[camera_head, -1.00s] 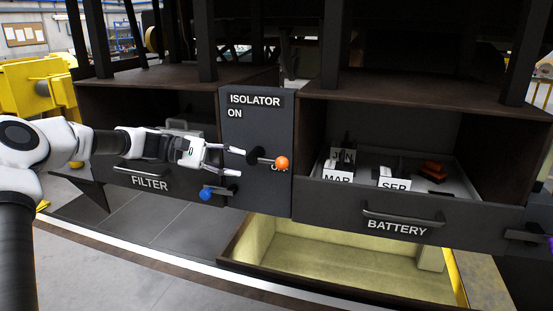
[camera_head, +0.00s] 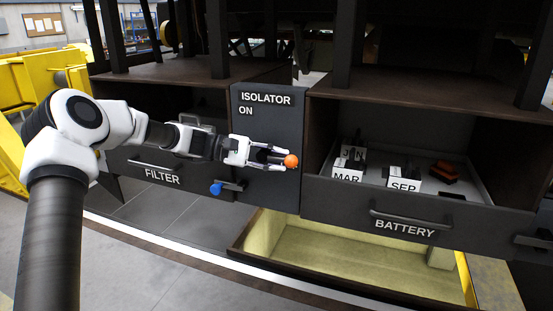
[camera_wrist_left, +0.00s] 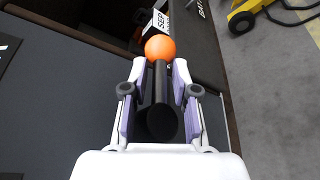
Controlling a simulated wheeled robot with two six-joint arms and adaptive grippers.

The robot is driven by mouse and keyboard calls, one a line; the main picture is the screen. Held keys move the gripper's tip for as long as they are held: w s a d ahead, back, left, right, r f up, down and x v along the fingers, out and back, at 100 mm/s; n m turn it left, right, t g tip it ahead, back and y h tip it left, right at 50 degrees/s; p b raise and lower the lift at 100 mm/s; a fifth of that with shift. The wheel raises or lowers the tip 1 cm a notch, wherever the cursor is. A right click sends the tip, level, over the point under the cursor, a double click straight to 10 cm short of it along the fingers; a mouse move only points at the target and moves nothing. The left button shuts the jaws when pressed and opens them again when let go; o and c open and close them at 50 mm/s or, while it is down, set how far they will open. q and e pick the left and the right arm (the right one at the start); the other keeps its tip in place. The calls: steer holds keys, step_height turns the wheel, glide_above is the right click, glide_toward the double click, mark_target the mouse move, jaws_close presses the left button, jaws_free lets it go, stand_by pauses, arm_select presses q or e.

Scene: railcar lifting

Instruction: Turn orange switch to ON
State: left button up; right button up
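The orange switch has an orange ball knob (camera_head: 291,161) at the end of a dark lever on the isolator panel (camera_head: 262,190). The lever points right, and the word ON stands above it near the panel's top. My left gripper (camera_head: 280,158) reaches in from the left with its fingers on either side of the lever. In the left wrist view the knob (camera_wrist_left: 160,48) sits just beyond the fingertips, and the black lever (camera_wrist_left: 160,85) lies between the two fingers, with small gaps beside it. The gripper is open. My right gripper is not seen.
A blue-knobbed lever (camera_head: 216,188) sits below my left gripper. The FILTER drawer (camera_head: 160,172) is at left. The open BATTERY drawer (camera_head: 335,200) at right holds white blocks marked JUN, MAR and SEP (camera_head: 404,180) and an orange-black item (camera_head: 440,172).

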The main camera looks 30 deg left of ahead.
arm_select(q)
jaws_close()
steer(key=shift+s+a, duration=0.1)
steer(key=shift+a, duration=0.1)
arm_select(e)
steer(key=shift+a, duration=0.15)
